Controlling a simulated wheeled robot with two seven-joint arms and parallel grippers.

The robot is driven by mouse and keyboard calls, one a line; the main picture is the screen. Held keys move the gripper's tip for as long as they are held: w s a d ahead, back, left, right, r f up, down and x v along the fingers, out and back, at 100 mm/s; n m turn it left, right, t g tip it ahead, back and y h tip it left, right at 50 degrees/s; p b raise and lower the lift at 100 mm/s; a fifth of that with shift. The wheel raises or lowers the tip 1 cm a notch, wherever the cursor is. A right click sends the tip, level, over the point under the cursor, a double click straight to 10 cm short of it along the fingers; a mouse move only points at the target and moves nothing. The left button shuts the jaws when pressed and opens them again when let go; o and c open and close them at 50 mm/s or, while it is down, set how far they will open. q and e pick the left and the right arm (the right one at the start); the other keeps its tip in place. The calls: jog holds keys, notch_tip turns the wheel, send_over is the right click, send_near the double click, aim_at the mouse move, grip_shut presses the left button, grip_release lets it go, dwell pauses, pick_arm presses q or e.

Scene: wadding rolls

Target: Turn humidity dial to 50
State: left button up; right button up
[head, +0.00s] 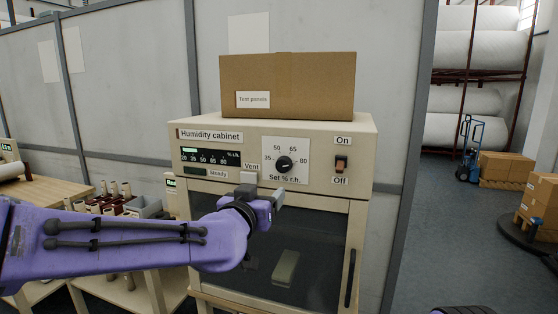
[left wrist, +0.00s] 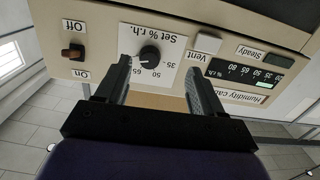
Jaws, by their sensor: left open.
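The humidity dial (head: 284,164) is a round black knob on a white scale plate marked 35, 50, 65 and 80, on the front of the beige humidity cabinet (head: 360,140). Its pointer is too small to read surely. My left gripper (head: 272,200) is in front of the cabinet, just below the dial in the head view. In the left wrist view, which is upside down, the gripper (left wrist: 159,68) is open and empty. The dial (left wrist: 149,56) appears between its fingertips, nearer the left one in the picture. Contact cannot be told. My right gripper is not seen.
A white Vent knob (head: 249,177) sits left of the dial, close to my gripper. A brown On/Off switch (head: 341,164) is to the right. The humidity readout (head: 206,157) is lit green at its left end. A cardboard box (head: 300,85) stands on top.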

aim_at(281, 164)
pick_arm(q)
jog(key=shift+m+t+h, duration=0.3)
jog(key=w+d+r+p, duration=0.1)
jog(key=w, duration=0.1)
jog(key=w+d+r+p, duration=0.1)
jog(key=w+p, duration=0.1)
jog(key=w, duration=0.1)
jog(key=w+d+r+p, duration=0.1)
jog(key=w, duration=0.2)
jog(key=shift+w+d+r, duration=0.25)
jog(key=shift+d+r, duration=0.1)
jog(key=shift+d, duration=0.05)
jog(key=shift+w+d+p, duration=0.15)
jog(key=shift+w+p, duration=0.2)
jog(key=shift+w, duration=0.2)
jog(key=shift+f, duration=0.1)
jog(key=c, duration=1)
